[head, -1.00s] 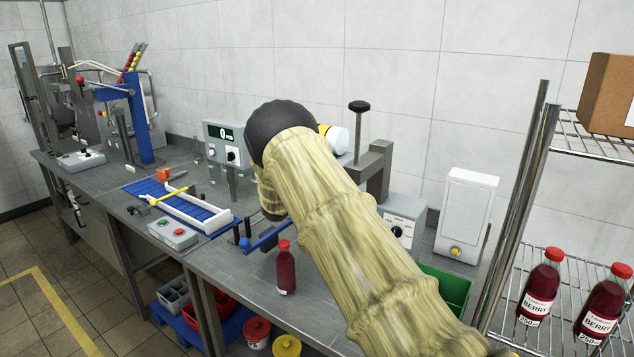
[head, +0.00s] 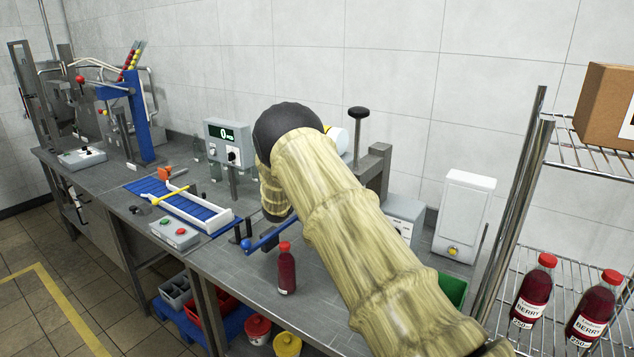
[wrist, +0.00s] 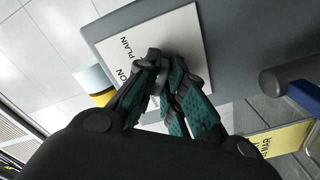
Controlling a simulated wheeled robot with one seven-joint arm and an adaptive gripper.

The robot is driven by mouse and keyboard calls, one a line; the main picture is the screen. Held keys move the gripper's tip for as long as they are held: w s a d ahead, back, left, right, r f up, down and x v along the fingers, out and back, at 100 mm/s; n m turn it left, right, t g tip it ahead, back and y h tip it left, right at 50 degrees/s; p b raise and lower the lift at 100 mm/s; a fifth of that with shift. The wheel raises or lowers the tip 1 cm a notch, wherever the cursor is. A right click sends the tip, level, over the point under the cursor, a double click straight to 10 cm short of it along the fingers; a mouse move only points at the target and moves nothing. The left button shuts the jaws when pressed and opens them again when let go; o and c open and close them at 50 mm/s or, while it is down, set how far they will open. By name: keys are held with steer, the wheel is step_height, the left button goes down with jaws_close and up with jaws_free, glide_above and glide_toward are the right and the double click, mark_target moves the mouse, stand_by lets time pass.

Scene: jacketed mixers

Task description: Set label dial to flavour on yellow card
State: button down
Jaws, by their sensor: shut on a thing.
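In the wrist view, a white panel (wrist: 177,31) on a grey body bears the word PLAIN and another word ending in ON. My gripper (wrist: 165,75) is in front of this panel, its dark and teal fingers drawn together. The dial itself is hidden by the fingers that hold it, so its pointer cannot be read. A yellow card (wrist: 277,143) with dark lettering shows at the lower right, cut off and not legible to me. In the head view my own arm hides the gripper, panel and card.
A red-capped bottle (head: 287,270) stands near the bench front, close to a blue-tipped lever (head: 270,239). A grey box (head: 404,217) stands right of my arm, partly covered. A display unit (head: 229,142) is to the left. Shelves with bottles (head: 532,295) are on the right.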

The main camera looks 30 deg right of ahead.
steer(key=shift+f+n, duration=0.15)
steer(key=shift+n, duration=0.55)
steer(key=c, duration=1.5)
jaws_free()
steer(key=shift+a, duration=0.1)
steer(key=v, duration=1.2)
steer(key=shift+s, duration=0.1)
